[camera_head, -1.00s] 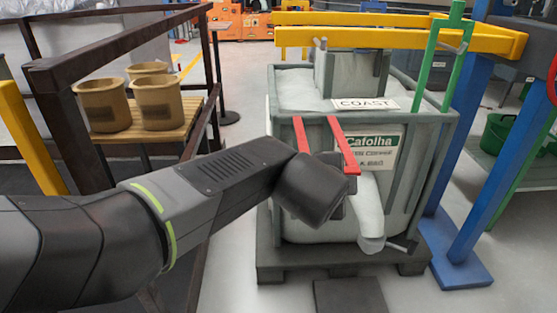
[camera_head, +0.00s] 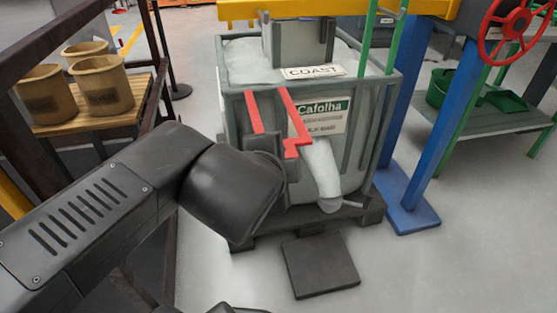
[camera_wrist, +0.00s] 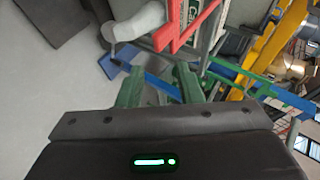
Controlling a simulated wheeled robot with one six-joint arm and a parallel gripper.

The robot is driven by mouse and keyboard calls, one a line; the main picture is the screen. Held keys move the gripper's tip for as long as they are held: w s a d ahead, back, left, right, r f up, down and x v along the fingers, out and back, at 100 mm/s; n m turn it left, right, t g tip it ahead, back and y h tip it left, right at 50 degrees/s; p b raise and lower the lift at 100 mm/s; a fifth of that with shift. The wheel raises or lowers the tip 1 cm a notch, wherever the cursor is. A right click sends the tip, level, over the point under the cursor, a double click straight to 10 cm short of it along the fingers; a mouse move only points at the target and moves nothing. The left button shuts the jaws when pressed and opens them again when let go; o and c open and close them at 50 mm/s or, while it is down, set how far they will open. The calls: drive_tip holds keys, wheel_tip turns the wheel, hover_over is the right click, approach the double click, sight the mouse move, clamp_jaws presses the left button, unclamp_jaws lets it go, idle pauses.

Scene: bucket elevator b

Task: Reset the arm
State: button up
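My gripper (camera_wrist: 159,86) shows in the wrist view as two greenish fingers standing apart, with no object visible between them. In the head view my black wrist is in front of the lower left of a grey bulk container (camera_head: 357,125); the fingers are hidden there. The container has a red-handled fitting (camera_head: 293,120) and a pale spout (camera_head: 322,175) on its front. The red fitting (camera_wrist: 188,27) and the spout (camera_wrist: 139,22) also show beyond the fingers in the wrist view. I see no contact with them, but the gap is hard to judge.
A dark brown rail frame (camera_head: 60,45) and a wooden stand with several tan buckets (camera_head: 103,90) are on the left. Blue posts (camera_head: 433,130) and a red handwheel (camera_head: 507,28) are on the right. A dark plate (camera_head: 320,264) lies in front.

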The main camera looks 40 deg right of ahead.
sight(290, 156)
drive_tip(key=shift+b+x, duration=2.3)
drive_tip(key=shift+x, duration=3.5)
